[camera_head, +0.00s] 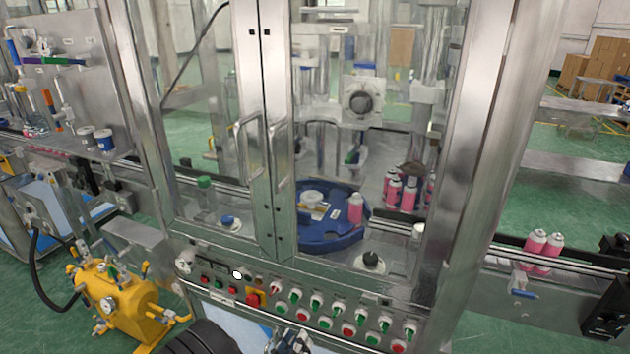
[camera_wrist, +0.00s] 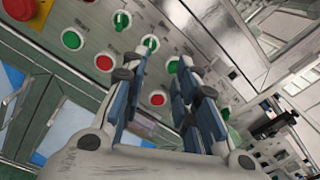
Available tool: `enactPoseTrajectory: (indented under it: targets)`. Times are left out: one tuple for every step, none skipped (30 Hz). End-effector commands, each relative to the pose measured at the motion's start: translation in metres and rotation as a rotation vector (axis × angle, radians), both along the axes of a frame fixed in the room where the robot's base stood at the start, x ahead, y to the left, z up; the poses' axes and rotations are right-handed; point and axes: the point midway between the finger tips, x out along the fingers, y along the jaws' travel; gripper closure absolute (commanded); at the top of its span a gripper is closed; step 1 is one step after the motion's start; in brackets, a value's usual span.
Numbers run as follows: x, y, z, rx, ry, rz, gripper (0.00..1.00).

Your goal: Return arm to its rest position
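My gripper (camera_head: 288,342) shows at the bottom edge of the head view, low in front of the machine's control panel (camera_head: 303,309). Only its end is in that frame. In the wrist view my gripper (camera_wrist: 160,80) points at the panel, with its two blue-and-grey fingers apart and nothing between them. Green and red buttons (camera_wrist: 157,98) show beyond the fingertips. I cannot tell the exact gap to the panel, but no contact shows.
The crimping machine's closed glass doors (camera_head: 262,130) stand above the panel. Inside is a blue turntable (camera_head: 325,238) with pink cans. A red emergency button (camera_wrist: 18,8) is on the panel. A yellow tank (camera_head: 122,303) stands at left. Two pink cans (camera_head: 541,252) are on the conveyor at right.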

Motion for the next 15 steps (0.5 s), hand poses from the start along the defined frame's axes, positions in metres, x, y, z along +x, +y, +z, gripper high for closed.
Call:
enactPoseTrajectory:
  targets:
    - [0.005, -0.011, 0.016, 0.036, -0.014, -0.053, 0.72]
    - [0.007, -0.02, 0.025, 0.063, -0.021, -0.091, 0.72]
    - [0.01, -0.034, 0.04, 0.106, -0.036, -0.154, 0.72]
    - [0.011, -0.046, 0.052, 0.143, -0.046, -0.207, 0.72]
    - [0.011, -0.06, 0.065, 0.183, -0.058, -0.266, 0.72]
    - [0.01, -0.079, 0.082, 0.242, -0.076, -0.346, 0.72]
    - [0.007, -0.094, 0.093, 0.287, -0.09, -0.409, 0.72]
    - [0.004, -0.108, 0.105, 0.333, -0.105, -0.468, 0.72]
    - [-0.002, -0.126, 0.118, 0.396, -0.125, -0.549, 0.72]
    - [-0.008, -0.14, 0.127, 0.444, -0.141, -0.607, 0.72]
    - [-0.014, -0.152, 0.136, 0.491, -0.156, -0.665, 0.72]
    - [-0.023, -0.168, 0.147, 0.559, -0.18, -0.741, 0.72]
    - [-0.031, -0.179, 0.155, 0.607, -0.198, -0.797, 0.72]
    - [-0.039, -0.19, 0.162, 0.659, -0.216, -0.853, 0.72]
    - [-0.051, -0.203, 0.17, 0.728, -0.242, -0.926, 0.72]
